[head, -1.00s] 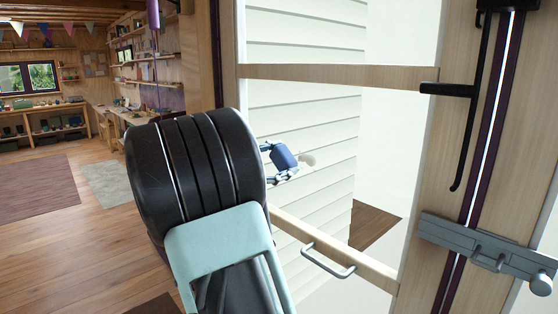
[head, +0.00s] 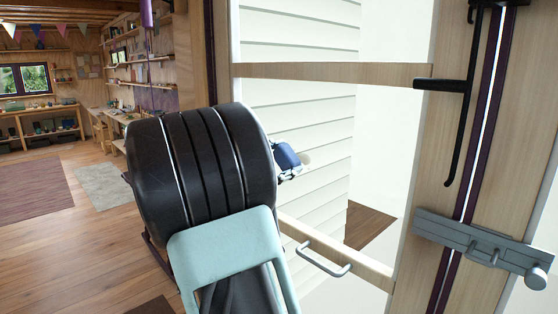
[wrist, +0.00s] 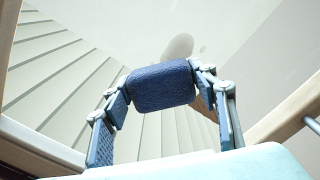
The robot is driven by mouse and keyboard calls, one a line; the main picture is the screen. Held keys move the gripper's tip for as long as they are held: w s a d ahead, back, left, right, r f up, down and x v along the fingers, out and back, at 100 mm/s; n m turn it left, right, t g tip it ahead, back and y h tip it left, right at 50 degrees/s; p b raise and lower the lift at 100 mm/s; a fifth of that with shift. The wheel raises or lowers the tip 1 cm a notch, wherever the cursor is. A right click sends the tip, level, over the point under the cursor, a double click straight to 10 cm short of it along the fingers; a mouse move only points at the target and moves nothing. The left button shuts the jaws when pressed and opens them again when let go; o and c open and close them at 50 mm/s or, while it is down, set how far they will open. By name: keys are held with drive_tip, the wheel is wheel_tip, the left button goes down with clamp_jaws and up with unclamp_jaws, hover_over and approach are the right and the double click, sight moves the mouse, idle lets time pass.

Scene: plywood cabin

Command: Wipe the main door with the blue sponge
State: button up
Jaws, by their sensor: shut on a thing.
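The main door is a pale wood frame (head: 325,74) with large glass panes, seen in the head view with its black handle (head: 462,88). My gripper (wrist: 161,92) is shut on the blue sponge (wrist: 164,86), which sits between its two fingers. In the head view the sponge (head: 287,156) shows past my dark arm link, in front of the glass below the middle rail. A pale roundish patch (wrist: 178,47) shows just beyond the sponge. I cannot tell whether the sponge touches the glass. My arm hides part of the door's lower left.
A metal pull bar (head: 322,262) sticks out from the lower rail. A grey latch (head: 480,242) is fixed on the right side. White siding (head: 300,110) shows through the glass. Open wooden floor (head: 70,240) lies to the left.

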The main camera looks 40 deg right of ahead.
sight(309, 160)
drive_tip(key=shift+s, duration=1.05)
drive_tip(key=shift+s+d+b, duration=0.2)
drive_tip(key=shift+s+b, duration=0.35)
drive_tip(key=shift+s, duration=0.45)
drive_tip(key=shift+s+d+b, duration=0.2)
drive_tip(key=shift+s+b, duration=0.3)
drive_tip(key=shift+s, duration=0.5)
drive_tip(key=shift+w, duration=0.3)
drive_tip(key=shift+w+a+p, duration=0.2)
drive_tip(key=shift+w+p, duration=0.45)
drive_tip(key=shift+w, duration=1.25)
drive_tip(key=shift+w+a+p, duration=0.2)
drive_tip(key=shift+w+p, duration=0.4)
drive_tip(key=shift+w, duration=1.25)
drive_tip(key=a, duration=0.6)
drive_tip(key=shift+s, duration=0.3)
drive_tip(key=shift+a, duration=0.15)
drive_tip(key=shift+s+a, duration=0.1)
drive_tip(key=shift+a, duration=1.25)
